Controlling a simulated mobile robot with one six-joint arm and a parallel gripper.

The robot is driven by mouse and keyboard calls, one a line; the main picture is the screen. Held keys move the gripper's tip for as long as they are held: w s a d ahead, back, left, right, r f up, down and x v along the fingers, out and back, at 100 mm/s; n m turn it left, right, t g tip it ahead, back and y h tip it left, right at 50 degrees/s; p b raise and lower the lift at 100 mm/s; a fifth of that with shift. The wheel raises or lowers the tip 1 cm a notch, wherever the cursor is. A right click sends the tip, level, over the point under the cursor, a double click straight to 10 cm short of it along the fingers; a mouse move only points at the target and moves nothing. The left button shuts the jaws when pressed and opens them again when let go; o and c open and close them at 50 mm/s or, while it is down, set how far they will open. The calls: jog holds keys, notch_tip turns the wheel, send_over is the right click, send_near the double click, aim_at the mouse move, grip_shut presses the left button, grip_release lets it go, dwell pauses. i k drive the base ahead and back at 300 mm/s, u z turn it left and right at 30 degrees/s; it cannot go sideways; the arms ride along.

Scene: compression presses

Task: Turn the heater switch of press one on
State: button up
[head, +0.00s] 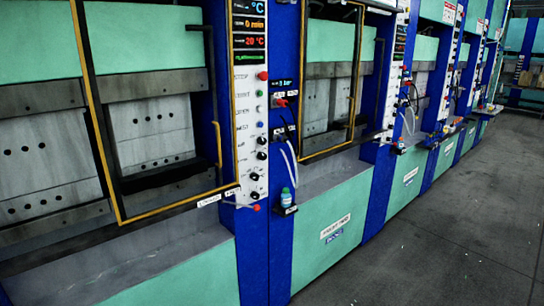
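The nearest press (150,285) fills the left side, with a tall white control panel (244,110) on its blue column. The panel has displays at the top, one reading 20 °C in red. Below them are a red button (262,76), small buttons and several black rotary knobs (261,155). The labels beside the knobs are too small to read, so I cannot tell which one is the heater switch or how it is set. No press number is readable. My gripper is not in view.
A yellow-edged guard frame (100,150) stands in front of the nearest press. A small bottle (286,198) and a red-tipped lever (255,208) stick out near the column. More presses line up toward the back right. The grey floor (440,220) at right is clear.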

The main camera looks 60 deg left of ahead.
aim_at(261, 155)
jog(key=i, duration=0.9)
jog(key=u, duration=3.65)
jog(key=i, duration=0.1)
jog(key=z, duration=1.9)
jog(key=k, duration=0.25)
jog(key=u, duration=1.85)
